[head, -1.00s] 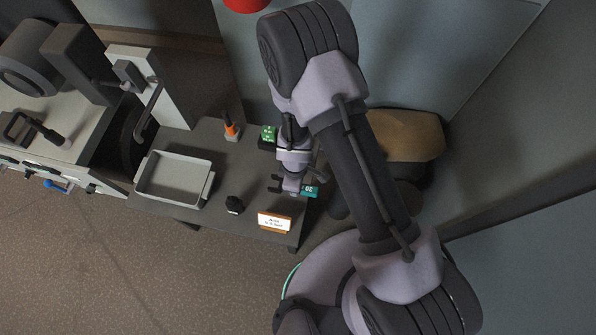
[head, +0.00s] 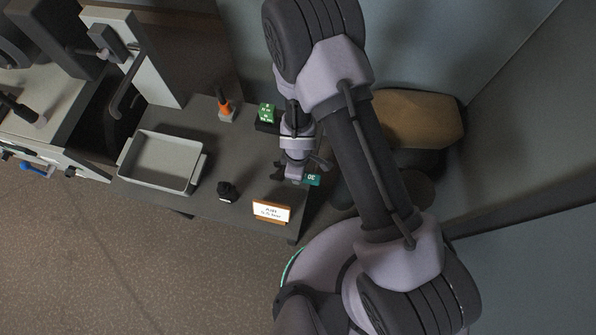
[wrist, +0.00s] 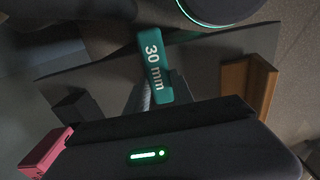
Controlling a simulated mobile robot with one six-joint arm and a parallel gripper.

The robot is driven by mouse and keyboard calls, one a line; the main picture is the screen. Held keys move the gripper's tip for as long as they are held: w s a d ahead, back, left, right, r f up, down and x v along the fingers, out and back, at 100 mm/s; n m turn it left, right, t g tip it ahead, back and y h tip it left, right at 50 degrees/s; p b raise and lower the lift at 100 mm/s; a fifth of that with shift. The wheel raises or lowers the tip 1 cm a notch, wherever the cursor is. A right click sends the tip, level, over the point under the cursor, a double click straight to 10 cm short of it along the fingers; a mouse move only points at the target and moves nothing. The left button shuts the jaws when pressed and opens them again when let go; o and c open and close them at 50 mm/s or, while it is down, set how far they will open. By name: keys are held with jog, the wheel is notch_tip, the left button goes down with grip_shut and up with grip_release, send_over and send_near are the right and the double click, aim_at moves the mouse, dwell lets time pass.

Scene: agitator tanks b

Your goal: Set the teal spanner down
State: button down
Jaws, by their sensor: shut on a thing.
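The teal spanner (head: 313,180) shows in the head view as a small teal end at the right side of my gripper (head: 293,173). My gripper is shut on the spanner, over the right end of the dark table (head: 240,180). The spanner's far end is hidden, and I cannot tell whether it touches the table.
A grey tray (head: 119,172) is on the table's left. A black knob-like object (head: 227,191) and a white sign in a wooden holder (head: 271,212) are near the front edge. An orange-topped item (head: 223,106) and a green block (head: 267,112) are at the back. Bare tabletop lies between them.

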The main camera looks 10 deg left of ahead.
jog(key=c, duration=1.1)
grip_release()
jog(key=w+d+r+m+t+p, duration=0.15)
jog(key=r+p, duration=0.25)
jog(key=r, duration=0.4)
jog(key=w+r+m+p, duration=0.1)
jog(key=w+r+p, duration=0.25)
jog(key=r, duration=0.35)
jog(key=w+d+r+m+p, duration=0.1)
jog(key=w+r+p, duration=0.1)
jog(key=r+p, duration=0.45)
jog(key=w+d+r+m+t+b, duration=0.1)
jog(key=d+r+m, duration=0.25)
jog(key=r, duration=0.55)
jog(key=w+d+r+m+t+b, duration=0.1)
jog(key=d+r+m, duration=0.3)
jog(key=r, duration=0.6)
jog(key=s+d+r+m+t+y, duration=0.1)
jog(key=s+d+r+m, duration=0.1)
jog(key=s+r+m, duration=0.3)
jog(key=s+d+r+m+t+y, duration=0.1)
jog(key=s+d+r+m, duration=0.2)
jog(key=s+r, duration=0.8)
jog(key=shift+d+r+m, duration=0.3)
jog(key=shift+r+m, duration=0.3)
jog(key=shift+m, duration=0.6)
